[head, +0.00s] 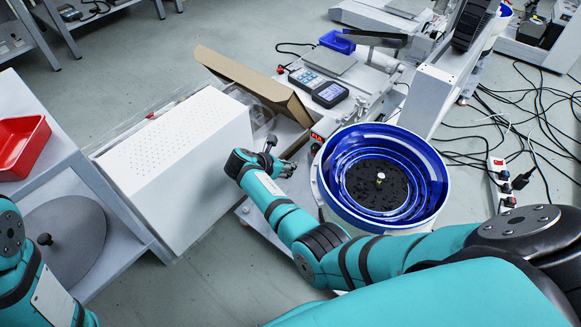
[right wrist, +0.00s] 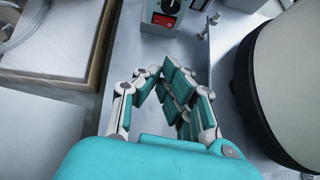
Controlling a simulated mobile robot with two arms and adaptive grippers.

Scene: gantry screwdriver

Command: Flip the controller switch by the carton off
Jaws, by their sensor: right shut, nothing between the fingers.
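Which way the switch is set is too small to tell. My right gripper (head: 288,168) is just in front of the controller, shut and empty. In the right wrist view my right gripper (right wrist: 163,72) points towards the controller, with a gap between them. My left gripper is out of view.
The bowl feeder (head: 432,190) stands close on the right of my right gripper. A white perforated box (head: 175,150) is to the left. The carton's edge (right wrist: 103,40) borders the left side in the wrist view. Cables and a power strip (head: 497,165) lie at right.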

